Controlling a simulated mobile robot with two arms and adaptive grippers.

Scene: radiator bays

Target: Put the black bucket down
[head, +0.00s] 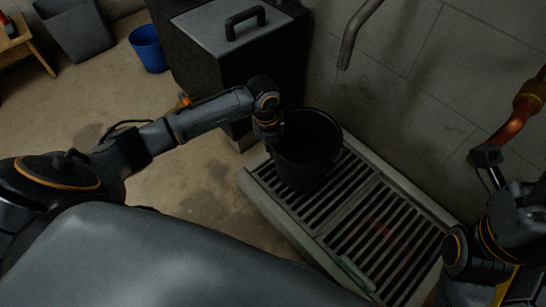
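The black bucket (312,150) is upright over the far left part of a slatted drain grate (372,232). Its base looks to be at the slats, but I cannot tell whether it bears on them. My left gripper (268,132) points down at the bucket's left rim and looks closed on it; the fingertips are dark and partly hidden. The inside of the bucket is too dark to read. My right arm (497,232) is at the right edge, away from the bucket; its fingers cannot be made out clearly.
A dark cabinet with a grey handled lid (225,28) stands just behind the bucket. A tiled wall (440,70) with a pipe (356,32) borders the grate. A green item (354,272) lies at the grate's near end. A blue bucket (149,48) and grey bin (75,30) stand farther back.

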